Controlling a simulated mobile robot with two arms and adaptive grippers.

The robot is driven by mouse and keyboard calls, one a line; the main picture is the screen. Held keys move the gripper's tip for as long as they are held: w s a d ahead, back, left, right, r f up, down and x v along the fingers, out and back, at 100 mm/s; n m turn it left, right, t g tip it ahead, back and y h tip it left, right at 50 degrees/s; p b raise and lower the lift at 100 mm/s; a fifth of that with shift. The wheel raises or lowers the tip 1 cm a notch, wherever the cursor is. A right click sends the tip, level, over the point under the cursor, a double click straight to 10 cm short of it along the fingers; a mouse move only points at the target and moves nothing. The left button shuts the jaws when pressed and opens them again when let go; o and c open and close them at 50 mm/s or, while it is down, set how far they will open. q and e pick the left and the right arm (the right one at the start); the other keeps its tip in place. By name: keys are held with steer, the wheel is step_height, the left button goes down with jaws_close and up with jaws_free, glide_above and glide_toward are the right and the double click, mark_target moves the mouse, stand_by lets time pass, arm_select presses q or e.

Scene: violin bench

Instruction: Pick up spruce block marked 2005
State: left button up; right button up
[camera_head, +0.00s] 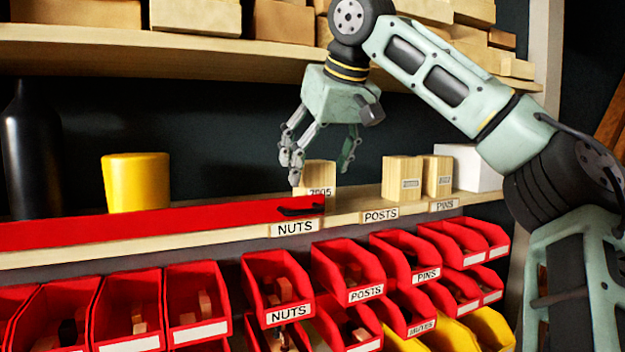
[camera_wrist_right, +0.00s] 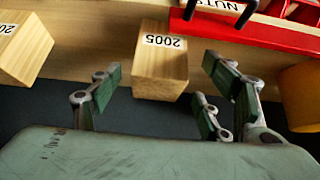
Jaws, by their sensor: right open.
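The spruce block marked 2005 (camera_head: 318,174) stands on the middle shelf, just behind the NUTS label. Its printed number is partly visible in the head view. In the right wrist view the block (camera_wrist_right: 161,62) shows upside down, with 2005 readable. My right gripper (camera_head: 322,160) hangs over the block from above, fingers spread and pointing down. In the right wrist view its fingers (camera_wrist_right: 160,95) stand on either side of the block's near end, with gaps visible. It is open and holds nothing. My left gripper is not in view.
Other wooden blocks stand right of it at POSTS (camera_head: 402,178) and PINS (camera_head: 437,176). A red level-like bar (camera_head: 150,224) lies along the shelf to the left. A yellow cup (camera_head: 136,182) and black bottle (camera_head: 32,150) stand behind it. Red bins (camera_head: 277,285) hang below; an upper shelf (camera_head: 200,57) is above.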

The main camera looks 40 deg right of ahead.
mark_target(316, 177)
steer(key=p+x, duration=0.1)
steer(key=x, duration=0.2)
steer(key=shift+d+f, duration=0.15)
steer(key=shift+f, duration=0.2)
steer(key=shift+w+d+f, duration=0.15)
steer(key=shift+w+f, duration=0.25)
steer(key=shift+f, duration=0.05)
steer(key=shift+s+r, duration=0.15)
steer(key=c, duration=1.1)
steer(key=shift+c, duration=1.3)
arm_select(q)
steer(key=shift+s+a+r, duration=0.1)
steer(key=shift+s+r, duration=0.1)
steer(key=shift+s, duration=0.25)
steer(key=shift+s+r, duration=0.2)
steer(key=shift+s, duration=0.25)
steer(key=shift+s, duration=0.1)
